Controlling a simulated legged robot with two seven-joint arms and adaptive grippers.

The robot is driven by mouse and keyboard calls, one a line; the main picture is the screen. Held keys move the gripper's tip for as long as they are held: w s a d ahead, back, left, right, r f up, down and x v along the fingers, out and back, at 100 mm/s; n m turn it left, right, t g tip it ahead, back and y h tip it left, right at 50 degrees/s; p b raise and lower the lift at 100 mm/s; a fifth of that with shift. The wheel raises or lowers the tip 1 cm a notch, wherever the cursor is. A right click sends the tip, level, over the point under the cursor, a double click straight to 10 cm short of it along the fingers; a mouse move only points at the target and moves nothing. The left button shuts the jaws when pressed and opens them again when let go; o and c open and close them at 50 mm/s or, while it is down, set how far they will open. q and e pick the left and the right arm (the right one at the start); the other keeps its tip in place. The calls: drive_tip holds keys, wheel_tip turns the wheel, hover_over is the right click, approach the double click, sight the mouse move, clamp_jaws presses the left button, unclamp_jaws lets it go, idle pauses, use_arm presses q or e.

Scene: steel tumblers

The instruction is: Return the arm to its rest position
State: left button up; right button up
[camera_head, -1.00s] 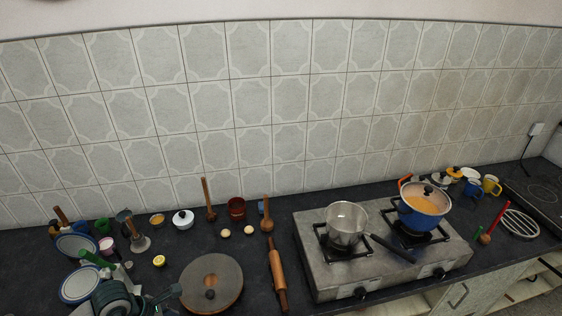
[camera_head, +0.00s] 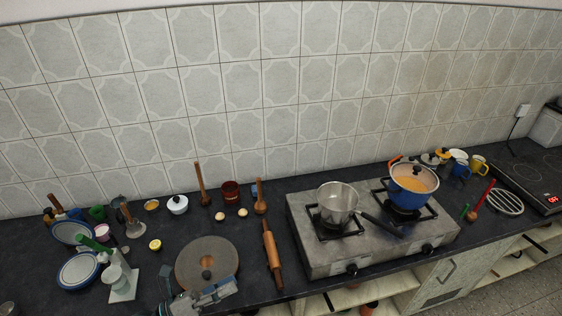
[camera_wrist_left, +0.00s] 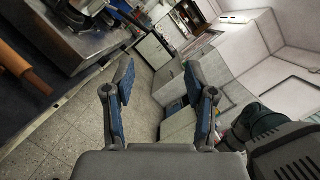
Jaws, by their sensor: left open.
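My left gripper (camera_head: 196,296) is at the bottom edge of the head view, in front of the round stone board (camera_head: 190,262). Its fingers are spread and nothing shows between them. In the left wrist view the two blue-padded fingers (camera_wrist_left: 160,85) are apart, with floor and cabinets beyond them. Most of the left arm is out of the head view. My right gripper is not seen. A small steel vessel (camera_head: 7,308), perhaps a tumbler, is cut off at the lower left corner.
A rolling pin (camera_head: 272,254) lies right of the board. A stove (camera_head: 312,258) holds a steel pan (camera_head: 338,203) and a blue pot (camera_head: 412,195). Plates (camera_head: 78,270), a white stand (camera_head: 124,288) and cups crowd the left. Open floor (camera_head: 525,275) shows at lower right.

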use_arm(q)
drive_tip(key=w+a+f+n+t+y, duration=0.25)
drive_tip(key=a+n+t+y, duration=0.4)
drive_tip(key=n, duration=0.55)
drive_tip(key=w+a+f+n+t+y, duration=0.25)
drive_tip(key=a+n+t+y, duration=0.25)
drive_tip(key=n+y, duration=0.5)
drive_tip(key=s+a+f+n+g+y, duration=0.1)
drive_tip(key=a+f+n+g+y, duration=0.15)
drive_tip(key=f+n, duration=0.3)
drive_tip(key=s+a+f+n+g+y, duration=0.1)
drive_tip(key=f+n+g, duration=0.2)
drive_tip(key=f+n, duration=0.25)
drive_tip(key=s+d+f+n+g+h, duration=0.1)
drive_tip(key=s+d+f+n+g, duration=0.15)
drive_tip(key=s+f+g, duration=0.5)
drive_tip(key=s+d+f+n+g+h, duration=0.15)
drive_tip(key=s+d+f+g, duration=0.25)
drive_tip(key=s+f, duration=0.6)
wheel_tip(320, 180, down, 20)
drive_tip(key=s, duration=0.2)
drive_tip(key=s+f+g, duration=0.1)
drive_tip(key=s+f, duration=0.4)
drive_tip(key=f, duration=0.3)
drive_tip(key=s+a+f, duration=0.1)
drive_tip(key=s+f, duration=0.4)
drive_tip(key=f, duration=0.3)
drive_tip(key=shift+a+g, duration=0.15)
drive_tip(key=shift+g, duration=0.2)
